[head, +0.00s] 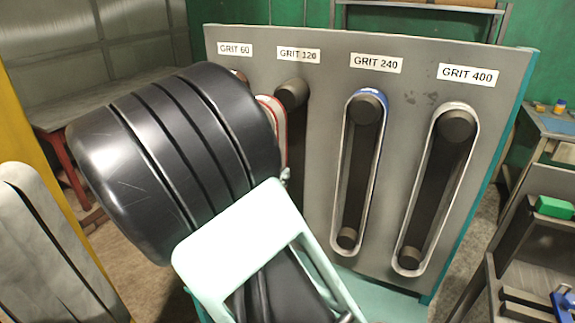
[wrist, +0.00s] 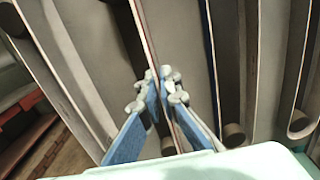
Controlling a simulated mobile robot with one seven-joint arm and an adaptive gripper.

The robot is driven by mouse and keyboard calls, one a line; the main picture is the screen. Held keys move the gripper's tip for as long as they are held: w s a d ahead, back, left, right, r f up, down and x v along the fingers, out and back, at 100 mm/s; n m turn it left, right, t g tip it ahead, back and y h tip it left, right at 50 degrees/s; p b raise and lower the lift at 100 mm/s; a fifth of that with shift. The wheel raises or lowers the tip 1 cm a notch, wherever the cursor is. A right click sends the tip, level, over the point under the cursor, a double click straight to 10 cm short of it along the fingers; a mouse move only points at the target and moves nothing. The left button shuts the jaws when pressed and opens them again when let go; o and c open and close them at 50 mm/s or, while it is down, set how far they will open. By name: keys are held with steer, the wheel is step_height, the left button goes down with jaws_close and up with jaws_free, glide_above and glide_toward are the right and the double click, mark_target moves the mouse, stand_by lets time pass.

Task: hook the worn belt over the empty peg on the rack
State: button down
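The rack (head: 330,140) is a grey panel with pegs under labels GRIT 60, 120, 240 and 400. A belt with a red edge (head: 272,108), apparently the worn belt, stands in front of the rack beside the upper GRIT 120 peg (head: 291,93), which looks bare. My arm hides the lower part of the belt and most of my gripper. In the wrist view the blue-padded fingers of my gripper (wrist: 163,80) are closed together on the belt's thin strip (wrist: 152,40). Whether the belt touches a peg cannot be told.
A blue-edged belt (head: 366,95) hangs on the GRIT 240 pegs, and a pale belt (head: 462,106) on the GRIT 400 pegs. The GRIT 60 column is mostly hidden. A shelf with a green box (head: 555,207) stands at right. Pale grey strips (head: 45,250) are at left.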

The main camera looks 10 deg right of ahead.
steer(key=shift+r+b+x, duration=0.2)
steer(key=shift+b+x, duration=0.7)
steer(key=shift+x, duration=3.05)
steer(key=shift+r+b+x, duration=0.15)
steer(key=shift+b+x, duration=0.75)
steer(key=shift+x, duration=3.05)
steer(key=shift+w+a, duration=0.1)
steer(key=shift+w+f+b, duration=0.1)
steer(key=shift+f+b, duration=0.25)
steer(key=shift+b, duration=0.05)
steer(key=c, duration=1.8)
jaws_free()
steer(key=shift+o, duration=0.2)
steer(key=p+v, duration=0.1)
steer(key=v, duration=0.6)
